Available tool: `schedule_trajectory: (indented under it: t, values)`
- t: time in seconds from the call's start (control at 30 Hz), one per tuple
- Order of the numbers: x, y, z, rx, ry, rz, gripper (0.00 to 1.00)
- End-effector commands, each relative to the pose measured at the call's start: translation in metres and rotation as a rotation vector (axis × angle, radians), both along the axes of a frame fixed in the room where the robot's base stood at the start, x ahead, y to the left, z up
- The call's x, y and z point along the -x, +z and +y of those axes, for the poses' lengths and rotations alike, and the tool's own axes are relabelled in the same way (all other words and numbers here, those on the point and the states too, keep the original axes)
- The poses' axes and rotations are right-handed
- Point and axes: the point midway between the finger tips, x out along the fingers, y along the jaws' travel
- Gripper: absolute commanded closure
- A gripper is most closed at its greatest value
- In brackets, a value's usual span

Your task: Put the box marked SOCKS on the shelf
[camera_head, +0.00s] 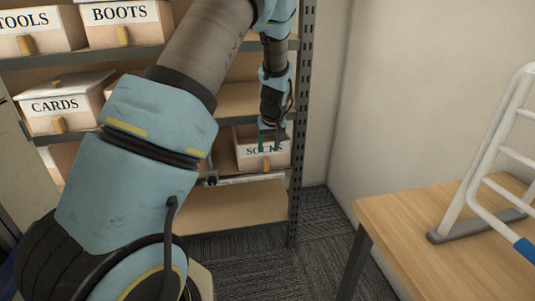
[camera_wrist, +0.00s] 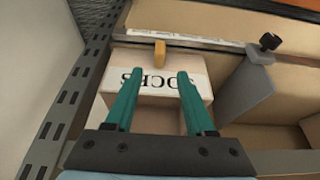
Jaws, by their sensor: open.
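The SOCKS box (camera_head: 247,160) sits on a middle level of the shelf rack (camera_head: 298,120), near its right upright post. In the wrist view the box (camera_wrist: 155,98) shows its label upside down and a tan pull tab on its front. My gripper (camera_head: 271,143) is in front of the label in the head view and hides part of it. In the wrist view my gripper (camera_wrist: 153,78) is open, its two teal fingers spread across the box with nothing clamped between them. I cannot tell whether a finger touches the box.
A grey divider (camera_wrist: 247,88) with a black knob stands beside the box. Boxes marked CARDS (camera_head: 60,104), BOOTS (camera_head: 125,22) and TOOLS (camera_head: 35,30) sit on the rack's left. The board below (camera_head: 235,207) looks bare. A wooden table (camera_head: 415,215) with a white metal frame (camera_head: 480,150) stands right.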

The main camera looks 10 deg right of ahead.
Motion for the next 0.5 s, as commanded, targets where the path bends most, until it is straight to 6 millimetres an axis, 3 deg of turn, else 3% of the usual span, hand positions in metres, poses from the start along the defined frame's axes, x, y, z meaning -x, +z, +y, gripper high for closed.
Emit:
schedule_trajectory:
  t: [0.33, 0.43, 0.5]
  values:
    - [0.009, 0.019, 0.006, 0.000, 0.003, 0.007, 0.45]
    - [0.019, 0.030, 0.035, 0.002, 0.013, 0.034, 0.45]
    - [0.035, 0.042, 0.068, 0.004, 0.017, 0.066, 0.45]
